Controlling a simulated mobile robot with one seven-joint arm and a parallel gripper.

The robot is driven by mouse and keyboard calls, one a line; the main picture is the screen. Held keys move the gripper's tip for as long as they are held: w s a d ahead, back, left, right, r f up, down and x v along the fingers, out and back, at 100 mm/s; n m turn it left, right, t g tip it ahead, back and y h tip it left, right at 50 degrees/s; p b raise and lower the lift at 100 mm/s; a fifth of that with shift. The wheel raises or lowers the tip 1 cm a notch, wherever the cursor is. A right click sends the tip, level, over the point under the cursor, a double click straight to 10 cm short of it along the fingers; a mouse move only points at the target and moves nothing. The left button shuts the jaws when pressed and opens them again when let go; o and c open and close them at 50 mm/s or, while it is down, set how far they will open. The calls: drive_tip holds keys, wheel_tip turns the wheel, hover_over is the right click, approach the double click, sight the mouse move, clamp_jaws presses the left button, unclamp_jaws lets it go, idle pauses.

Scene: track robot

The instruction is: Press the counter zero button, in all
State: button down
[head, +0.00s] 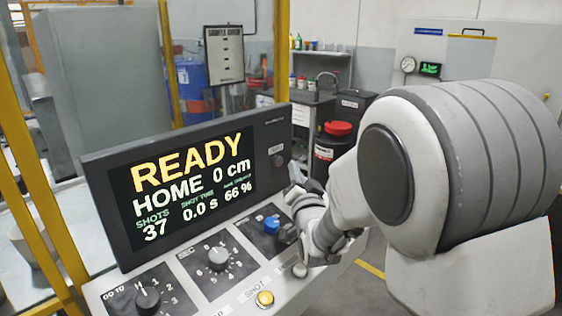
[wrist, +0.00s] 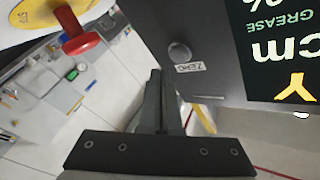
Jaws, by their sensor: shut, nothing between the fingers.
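The counter zero button is a small round grey button (head: 277,160) on the right end of the dark display panel (head: 270,128). In the wrist view the button (wrist: 179,52) sits above a small label reading ZERO (wrist: 190,67). My gripper (head: 294,172) is shut and empty, just right of and below the button in the head view. In the wrist view its fingertips (wrist: 156,73) lie left of and below the button, with a gap in the picture. Contact is not visible. The screen (head: 190,185) reads READY, HOME 0 cm, SHOTS 37, 0.0 s, 66 %.
Below the panel, the console has black knobs (head: 147,298), a grey knob (head: 218,257), a blue knob (head: 271,225) and a yellow button (head: 265,298). A red mushroom button (wrist: 80,42) on a yellow disc shows at the wrist view's upper left. Yellow posts stand behind.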

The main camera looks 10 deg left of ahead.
drive_tip(key=shift+w+a, duration=0.4)
drive_tip(key=shift+a, duration=0.1)
drive_tip(key=shift+w+a+b, duration=0.1)
drive_tip(key=shift+b, duration=0.25)
idle(1.5)
drive_tip(key=shift+w+a, duration=0.15)
drive_tip(key=shift+a, duration=0.05)
drive_tip(key=shift+w+a+b, duration=0.3)
drive_tip(key=shift+a+b, duration=0.1)
drive_tip(key=shift+b, duration=0.15)
idle(0.7)
drive_tip(key=shift+s+d, duration=0.1)
drive_tip(key=shift+s+d+b, duration=0.5)
drive_tip(key=shift+d+b, duration=0.1)
drive_tip(key=shift+b, duration=0.05)
